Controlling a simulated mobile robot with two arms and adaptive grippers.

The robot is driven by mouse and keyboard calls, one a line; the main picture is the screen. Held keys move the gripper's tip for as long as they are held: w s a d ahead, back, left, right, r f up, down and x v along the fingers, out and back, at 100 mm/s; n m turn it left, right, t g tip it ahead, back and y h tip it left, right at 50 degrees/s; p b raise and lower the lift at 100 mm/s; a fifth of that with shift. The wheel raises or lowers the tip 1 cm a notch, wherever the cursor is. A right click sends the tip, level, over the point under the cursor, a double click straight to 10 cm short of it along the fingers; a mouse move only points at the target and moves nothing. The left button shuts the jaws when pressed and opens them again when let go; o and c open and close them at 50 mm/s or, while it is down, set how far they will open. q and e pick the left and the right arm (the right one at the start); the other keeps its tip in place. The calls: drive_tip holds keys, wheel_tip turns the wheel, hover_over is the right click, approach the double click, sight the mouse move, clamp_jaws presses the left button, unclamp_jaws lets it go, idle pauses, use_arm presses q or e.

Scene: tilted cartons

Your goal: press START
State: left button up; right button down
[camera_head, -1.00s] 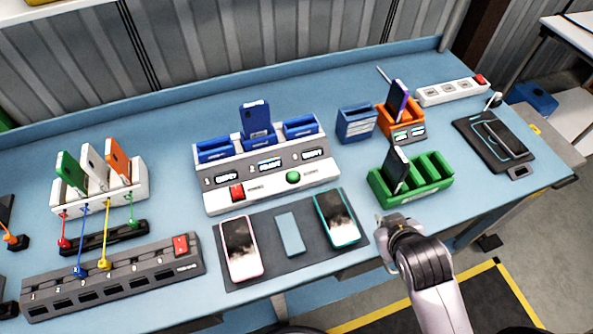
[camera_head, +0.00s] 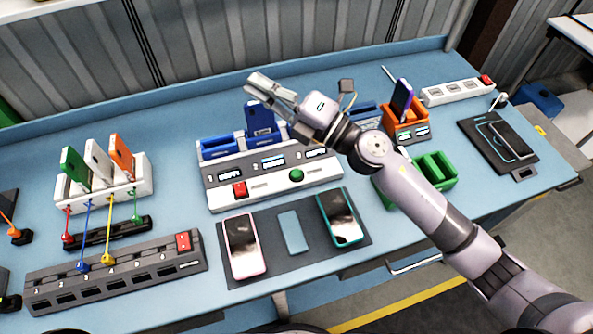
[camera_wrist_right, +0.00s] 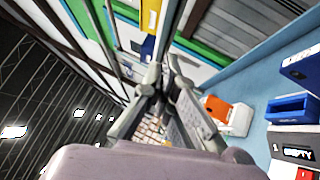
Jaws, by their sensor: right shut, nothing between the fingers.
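A white and grey dock (camera_head: 272,183) with blue slots stands mid-table. On its front are a green round button (camera_head: 296,176) and a red square button (camera_head: 240,189); their small labels are too blurred to read. A dark blue phone (camera_head: 260,121) stands in the middle slot. My right gripper (camera_head: 251,82) is shut and empty, held in the air above the back of the dock, apart from both buttons. Its arm hides part of the dock's right side. In the right wrist view the fingers (camera_wrist_right: 168,35) point away from the dock, whose edge shows at right. My left gripper is out of view.
Two phones (camera_head: 244,246) and a small blue-grey slab (camera_head: 292,232) lie on the dark mat in front of the dock. A white rack (camera_head: 103,190) with phones and cables stands left. A green rack (camera_head: 437,170) and an orange holder (camera_head: 407,128) are right, partly behind my arm.

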wheel_tip(320, 180, down, 5)
drive_tip(key=s+a+n+g+h, duration=0.1)
drive_tip(key=a+n+g+h, duration=0.1)
drive_tip(key=n+g, duration=0.45)
drive_tip(key=n+g+h, duration=0.3)
drive_tip(key=n+h, duration=0.2)
drive_tip(key=h, duration=0.2)
hover_over(298, 170)
wheel_tip(298, 170, down, 10)
drive_tip(key=shift+f, duration=0.1)
wheel_tip(298, 170, down, 8)
drive_tip(key=b, duration=0.5)
drive_tip(key=shift+r, duration=0.2)
drive_tip(key=shift+f+b, duration=0.45)
drive_tip(key=shift+f, duration=0.15)
drive_tip(key=shift+f, duration=0.15)
drive_tip(key=shift+f+b, duration=0.3)
drive_tip(key=shift+b, duration=0.1)
